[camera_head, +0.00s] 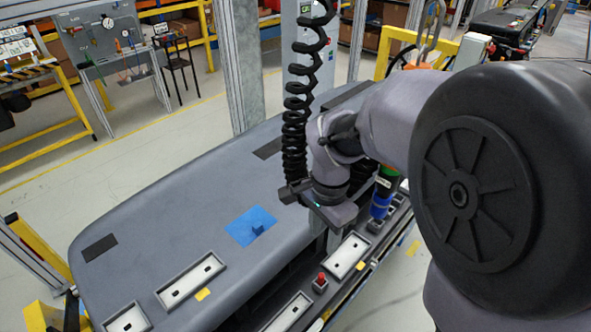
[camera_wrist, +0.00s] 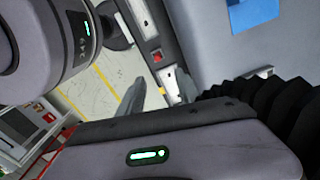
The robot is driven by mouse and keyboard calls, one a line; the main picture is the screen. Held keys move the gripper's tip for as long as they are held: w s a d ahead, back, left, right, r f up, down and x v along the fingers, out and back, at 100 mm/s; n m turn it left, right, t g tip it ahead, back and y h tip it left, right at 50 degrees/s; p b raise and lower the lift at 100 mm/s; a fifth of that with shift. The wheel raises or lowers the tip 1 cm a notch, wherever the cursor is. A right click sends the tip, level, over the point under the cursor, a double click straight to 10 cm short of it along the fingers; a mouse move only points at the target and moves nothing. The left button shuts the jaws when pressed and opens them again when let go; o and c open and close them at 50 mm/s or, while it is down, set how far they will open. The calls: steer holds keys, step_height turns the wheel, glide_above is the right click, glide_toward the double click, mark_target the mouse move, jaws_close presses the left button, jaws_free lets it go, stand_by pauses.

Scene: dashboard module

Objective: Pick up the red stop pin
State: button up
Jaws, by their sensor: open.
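The red stop pin (camera_head: 321,279) stands upright in a small square holder on the narrow ledge along the dashboard's front side. In the wrist view the red pin (camera_wrist: 156,56) shows small, beyond the fingertips and between their lines. My gripper (camera_wrist: 158,88) is open, with two grey fingers apart and nothing between them. In the head view my wrist hangs above and behind the pin, and the fingers are mostly hidden by the arm.
White-framed trays (camera_head: 348,256) lie beside the pin on the ledge. A blue patch with a small blue block (camera_head: 257,229) is on the dark grey dashboard (camera_head: 170,240). A blue-and-green cylinder (camera_head: 382,200) stands right of my wrist. A black coiled cable (camera_head: 297,110) hangs nearby.

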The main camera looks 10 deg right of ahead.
mark_target(321, 275)
steer(key=f+b, duration=0.1)
steer(key=f, duration=0.4)
steer(key=f+b, duration=0.1)
steer(key=f, duration=0.5)
steer(key=f+b, duration=0.2)
steer(key=f, duration=0.4)
steer(key=shift+s+d+f, duration=0.1)
steer(key=shift+s+d, duration=0.1)
steer(key=shift+s, duration=0.05)
jaws_close()
